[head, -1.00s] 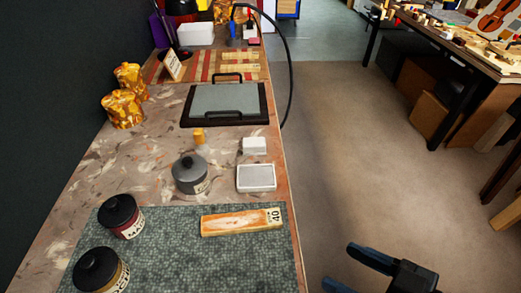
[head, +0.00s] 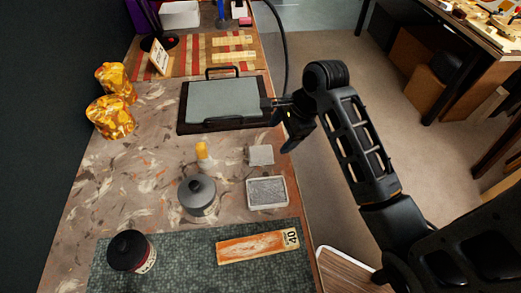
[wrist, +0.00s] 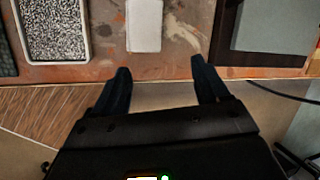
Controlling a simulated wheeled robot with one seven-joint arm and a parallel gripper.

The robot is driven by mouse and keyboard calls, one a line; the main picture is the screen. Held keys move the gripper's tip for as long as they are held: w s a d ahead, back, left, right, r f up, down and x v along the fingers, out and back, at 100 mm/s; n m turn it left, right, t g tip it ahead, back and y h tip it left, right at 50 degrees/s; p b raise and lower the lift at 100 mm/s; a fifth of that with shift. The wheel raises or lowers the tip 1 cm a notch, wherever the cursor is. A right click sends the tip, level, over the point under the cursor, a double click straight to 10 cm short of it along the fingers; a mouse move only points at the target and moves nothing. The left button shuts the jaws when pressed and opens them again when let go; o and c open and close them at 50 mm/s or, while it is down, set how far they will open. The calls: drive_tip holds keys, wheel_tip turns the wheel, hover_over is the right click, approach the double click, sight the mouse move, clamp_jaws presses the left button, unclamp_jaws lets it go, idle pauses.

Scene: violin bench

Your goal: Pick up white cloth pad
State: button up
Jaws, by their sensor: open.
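The white cloth pad (head: 261,155) is a small pale block lying flat on the stained bench top, near its right edge, between the grey plate and a speckled tray. In the wrist view the pad (wrist: 144,25) lies beyond the fingertips, roughly ahead of the gap between them and a little left of its middle. My gripper (wrist: 161,68) is open and empty, with both dark fingers apart and not touching the pad. In the head view my gripper (head: 287,128) hangs by the bench edge, up and to the right of the pad.
A white-rimmed tray with a speckled grey surface (head: 266,192) sits just nearer than the pad. A grey plate with black handles (head: 222,100) lies behind. A sanding block (head: 258,246) lies in front.

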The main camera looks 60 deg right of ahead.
sight(261, 151)
drive_tip(key=a+r+m+y, duration=0.1)
drive_tip(key=w+a+r+m+y, duration=0.1)
drive_tip(key=m, duration=0.1)
drive_tip(key=shift+w+r+g, duration=0.15)
drive_tip(key=shift+w+g, duration=0.1)
drive_tip(key=shift+g, duration=0.15)
drive_tip(key=x, duration=0.7)
drive_tip(key=shift+a+f, duration=0.1)
drive_tip(key=shift+f, duration=0.15)
drive_tip(key=c, duration=1.1)
drive_tip(key=shift+r, duration=0.1)
drive_tip(key=shift+c, duration=0.2)
